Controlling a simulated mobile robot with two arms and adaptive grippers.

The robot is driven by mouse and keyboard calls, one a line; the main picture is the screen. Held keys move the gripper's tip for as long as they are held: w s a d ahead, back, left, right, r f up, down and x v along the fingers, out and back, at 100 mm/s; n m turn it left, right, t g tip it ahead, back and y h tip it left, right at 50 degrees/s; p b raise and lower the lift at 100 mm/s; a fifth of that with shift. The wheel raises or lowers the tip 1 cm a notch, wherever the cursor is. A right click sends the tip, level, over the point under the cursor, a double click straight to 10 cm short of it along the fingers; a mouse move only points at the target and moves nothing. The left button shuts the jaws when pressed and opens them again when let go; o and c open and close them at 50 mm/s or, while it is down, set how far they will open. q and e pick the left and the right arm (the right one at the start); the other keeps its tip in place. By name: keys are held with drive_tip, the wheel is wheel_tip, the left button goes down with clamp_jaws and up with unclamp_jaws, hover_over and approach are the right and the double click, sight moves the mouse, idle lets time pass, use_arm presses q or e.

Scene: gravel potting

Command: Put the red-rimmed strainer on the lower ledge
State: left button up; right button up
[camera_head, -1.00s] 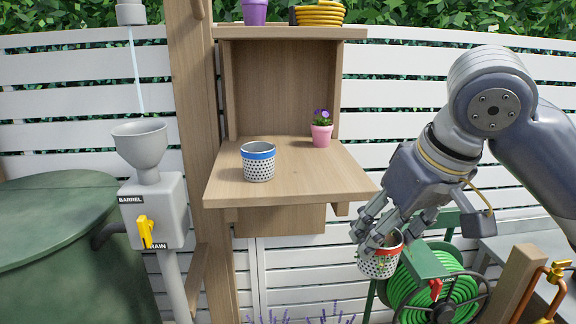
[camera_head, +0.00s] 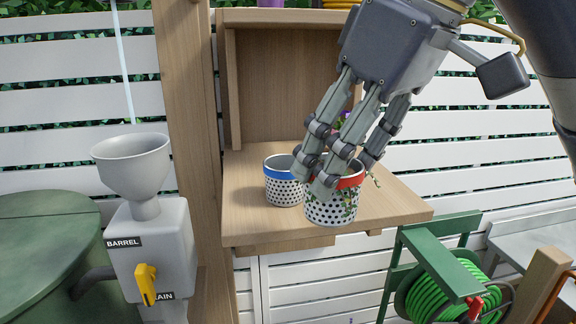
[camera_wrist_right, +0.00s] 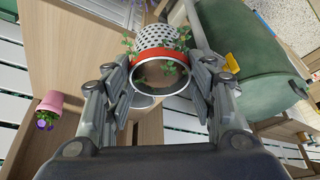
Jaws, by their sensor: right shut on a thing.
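The red-rimmed strainer (camera_head: 332,208) is white with dark holes, and some green leafy sprigs show at its rim. My right gripper (camera_head: 328,172) is shut on it near the rim. In the right wrist view the strainer (camera_wrist_right: 165,38) sits between the fingers. In the head view it overlaps the front part of the lower ledge (camera_head: 246,218), a wooden shelf. I cannot tell whether its base touches the wood. A blue-rimmed strainer (camera_head: 281,189) stands on the ledge just left of it. My left gripper is out of view.
A pink flower pot (camera_wrist_right: 50,102) stands on the ledge, mostly hidden behind my fingers in the head view. A grey funnel (camera_head: 133,160) and green barrel (camera_head: 50,235) stand left. A green hose reel (camera_head: 440,270) is below right. The ledge's right front is clear.

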drive_tip(key=shift+w+d+r+p, duration=0.15)
drive_tip(key=shift+w+p, duration=0.1)
drive_tip(key=shift+w, duration=0.3)
drive_tip(key=shift+w+d+f+p, duration=0.1)
drive_tip(key=shift+w+p, duration=0.15)
drive_tip(key=shift+w, duration=0.25)
drive_tip(key=w+d+f+p, duration=0.1)
drive_tip(key=w+d+p, duration=0.1)
drive_tip(key=w, duration=0.2)
drive_tip(key=w+d+f+p, duration=0.1)
drive_tip(key=w+d, duration=0.1)
drive_tip(key=w, duration=0.2)
drive_tip(key=w+d+f+p, duration=0.2)
drive_tip(key=w, duration=0.2)
drive_tip(key=shift+d+f+p, duration=0.1)
drive_tip(key=shift+p, duration=0.2)
drive_tip(key=shift+w+f, duration=0.1)
drive_tip(key=shift+f, duration=0.35)
drive_tip(key=o, duration=1.1)
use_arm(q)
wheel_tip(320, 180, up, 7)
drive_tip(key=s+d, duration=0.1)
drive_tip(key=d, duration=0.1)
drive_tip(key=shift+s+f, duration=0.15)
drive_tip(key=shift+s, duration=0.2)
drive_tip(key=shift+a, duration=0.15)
